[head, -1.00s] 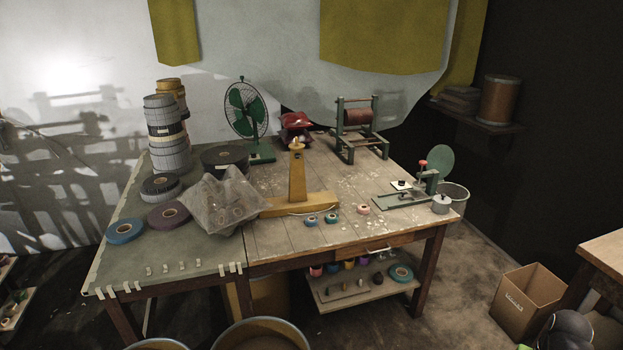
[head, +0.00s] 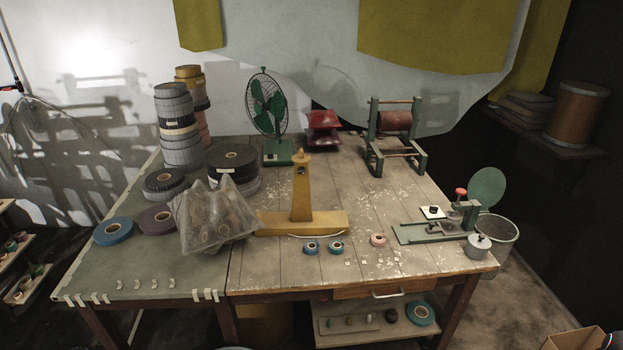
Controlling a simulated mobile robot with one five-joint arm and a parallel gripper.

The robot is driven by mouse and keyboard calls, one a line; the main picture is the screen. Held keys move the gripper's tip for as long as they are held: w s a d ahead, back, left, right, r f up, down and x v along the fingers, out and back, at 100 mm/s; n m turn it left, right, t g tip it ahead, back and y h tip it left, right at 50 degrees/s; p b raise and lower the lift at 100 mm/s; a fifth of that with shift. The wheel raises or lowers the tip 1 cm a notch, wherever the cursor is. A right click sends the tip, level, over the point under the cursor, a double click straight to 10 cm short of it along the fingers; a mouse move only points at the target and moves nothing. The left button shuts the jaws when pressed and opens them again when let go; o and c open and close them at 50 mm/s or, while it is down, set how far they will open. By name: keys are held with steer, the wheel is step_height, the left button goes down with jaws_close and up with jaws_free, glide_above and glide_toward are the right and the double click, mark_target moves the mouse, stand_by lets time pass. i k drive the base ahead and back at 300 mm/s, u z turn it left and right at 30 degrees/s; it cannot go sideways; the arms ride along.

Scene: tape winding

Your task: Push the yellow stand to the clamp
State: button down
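The yellow stand (head: 301,195) is upright on the table, near the middle. It has a tall post on a long flat base that runs left to right. A clear plastic bag of tape rolls (head: 216,217) is close by the left end of its base. The green clamp (head: 455,220), with a red knob and a round green disc, sits at the table's right front. Bare tabletop and a few small rolls lie between stand and clamp. My gripper is not in view.
Small rolls (head: 336,247) lie in front of the stand's base, and a pink roll (head: 378,240) lies towards the clamp. A grey weight (head: 479,245) stands at the right edge. A green fan (head: 265,112) and a winding frame (head: 395,135) stand behind. The table (head: 350,268) has a front drawer.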

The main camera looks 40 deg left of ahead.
mark_target(302, 221)
steer(key=i, duration=1.75)
steer(key=u, duration=0.95)
steer(key=k, duration=0.1)
steer(key=u, duration=2.4)
steer(key=k, duration=0.15)
steer(key=u, duration=0.85)
steer(key=i, duration=1.05)
steer(key=u, duration=0.35)
